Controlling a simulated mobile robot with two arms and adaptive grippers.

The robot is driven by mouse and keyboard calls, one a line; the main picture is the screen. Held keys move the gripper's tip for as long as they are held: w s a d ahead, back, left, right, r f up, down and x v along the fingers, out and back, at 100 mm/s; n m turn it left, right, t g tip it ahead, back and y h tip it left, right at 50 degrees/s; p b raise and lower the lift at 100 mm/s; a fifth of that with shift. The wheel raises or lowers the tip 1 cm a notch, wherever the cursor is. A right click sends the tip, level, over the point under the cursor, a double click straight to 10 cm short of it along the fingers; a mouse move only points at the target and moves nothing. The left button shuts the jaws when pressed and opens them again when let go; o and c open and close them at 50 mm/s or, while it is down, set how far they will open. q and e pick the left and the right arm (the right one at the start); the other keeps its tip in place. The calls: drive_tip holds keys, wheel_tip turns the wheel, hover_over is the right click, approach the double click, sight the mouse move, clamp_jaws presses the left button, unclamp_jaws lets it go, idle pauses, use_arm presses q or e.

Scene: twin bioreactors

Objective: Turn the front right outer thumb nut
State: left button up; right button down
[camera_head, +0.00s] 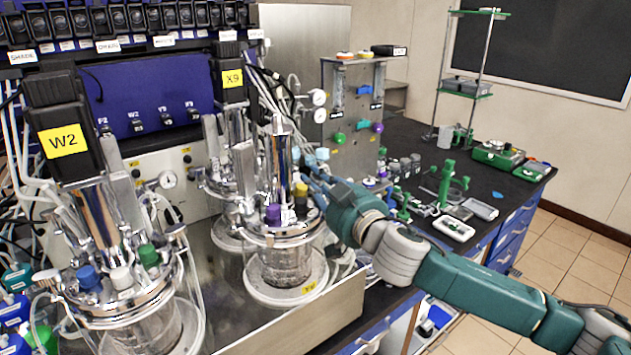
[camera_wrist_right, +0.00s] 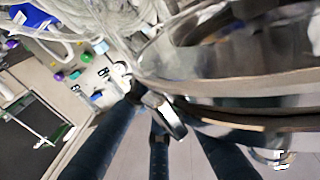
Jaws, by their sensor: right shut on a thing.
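The front right bioreactor is a glass vessel (camera_head: 283,268) under a round steel head plate, with purple and yellow caps on top. My right gripper (camera_head: 316,178) reaches in from the right to the far right side of that head plate. In the right wrist view its dark blue fingers (camera_wrist_right: 157,125) are closed around a small shiny metal thumb nut (camera_wrist_right: 165,114) beside the plate's curved steel rim (camera_wrist_right: 235,118). The nut is partly hidden by the fingers there, and I cannot make it out in the head view. My left gripper is not in view.
Another bioreactor with a W2 motor (camera_head: 62,140) stands at the front left. An X9 motor (camera_head: 231,80) stands behind. Tubes and a panel with coloured knobs (camera_head: 352,120) are close behind my gripper. Small tools (camera_head: 453,228) lie on the black bench to the right.

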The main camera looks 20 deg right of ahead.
drive_tip(key=c, duration=1.9)
unclamp_jaws()
drive_tip(key=shift+d+r, duration=0.15)
drive_tip(key=shift+r, duration=0.15)
drive_tip(key=shift+s+f, duration=0.1)
drive_tip(key=shift+f, duration=0.1)
drive_tip(key=v, duration=1.1)
drive_tip(key=shift+s, duration=0.35)
drive_tip(key=shift+r, duration=0.1)
